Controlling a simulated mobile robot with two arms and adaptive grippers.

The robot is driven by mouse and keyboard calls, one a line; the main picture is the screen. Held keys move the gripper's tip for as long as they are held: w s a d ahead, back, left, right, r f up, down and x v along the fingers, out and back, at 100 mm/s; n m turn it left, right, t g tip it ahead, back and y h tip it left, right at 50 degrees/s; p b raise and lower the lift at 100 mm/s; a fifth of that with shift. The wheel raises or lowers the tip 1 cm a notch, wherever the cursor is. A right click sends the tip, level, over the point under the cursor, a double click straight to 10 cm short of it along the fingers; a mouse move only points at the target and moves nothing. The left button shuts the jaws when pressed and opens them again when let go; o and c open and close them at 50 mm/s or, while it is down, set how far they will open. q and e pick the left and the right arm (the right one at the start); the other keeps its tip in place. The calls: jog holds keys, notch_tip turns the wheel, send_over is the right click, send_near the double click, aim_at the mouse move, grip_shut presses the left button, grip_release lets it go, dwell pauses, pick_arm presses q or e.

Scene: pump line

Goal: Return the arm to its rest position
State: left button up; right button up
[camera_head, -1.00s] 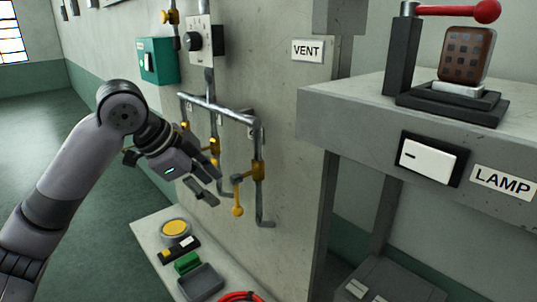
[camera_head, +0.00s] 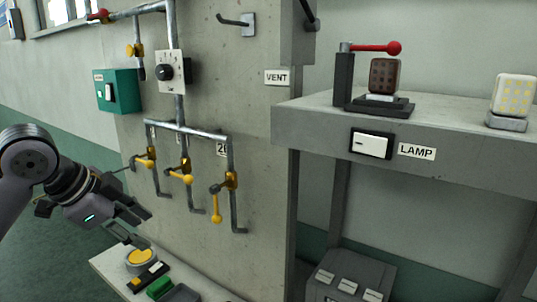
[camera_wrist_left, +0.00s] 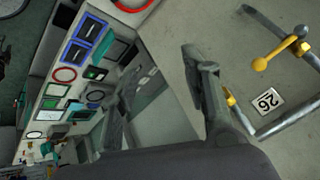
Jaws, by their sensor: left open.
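My left arm (camera_head: 20,170) comes in at the left edge of the head view. Its gripper (camera_head: 143,227) is open and empty. It hangs in front of the concrete pillar, left of and below the yellow-handled valves and above the low bench. The left wrist view shows the two fingers (camera_wrist_left: 155,85) spread apart with nothing between them. A yellow valve handle (camera_wrist_left: 262,62) and a number plate (camera_wrist_left: 265,102) lie to the right of the fingers there, clear of them. My right gripper is not in view.
The pillar carries pipes (camera_head: 190,130), several yellow valves (camera_head: 217,205), a dial box (camera_head: 172,72) and a teal switch box (camera_head: 117,90). The bench (camera_head: 108,265) holds a yellow button (camera_head: 141,260) and a green block (camera_head: 160,286). A grey shelf (camera_head: 300,120) with a lamp switch (camera_head: 371,144) stands right.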

pick_arm(q)
jog(key=s+d+f+n+g, duration=0.15)
jog(key=s+d+f, duration=0.25)
jog(key=f, duration=1)
jog(key=s+d+f+n+t, duration=0.1)
jog(key=s+d+f+n, duration=0.3)
jog(key=f, duration=0.9)
jog(key=s+a+f+n+g+y, duration=0.1)
jog(key=s+a+f+n+y, duration=0.15)
jog(key=s+f, duration=0.55)
jog(key=s+a+f+n+g+y, duration=0.1)
jog(key=s+a+f+n, duration=0.2)
jog(key=s, duration=0.9)
notch_tip(320, 180, down, 31)
jog(key=d+g+b, duration=0.1)
jog(key=b, duration=0.5)
jog(key=s+a+f+b, duration=0.1)
jog(key=s+f+b, duration=0.1)
jog(key=s+f, duration=0.6)
jog(key=s+a+f+g+b, duration=0.1)
jog(key=s+f+b, duration=0.2)
jog(key=s+f, duration=0.6)
notch_tip(320, 180, down, 6)
jog(key=shift+a+r+b, duration=0.15)
jog(key=shift+a+b, duration=0.15)
jog(key=shift+a, duration=0.1)
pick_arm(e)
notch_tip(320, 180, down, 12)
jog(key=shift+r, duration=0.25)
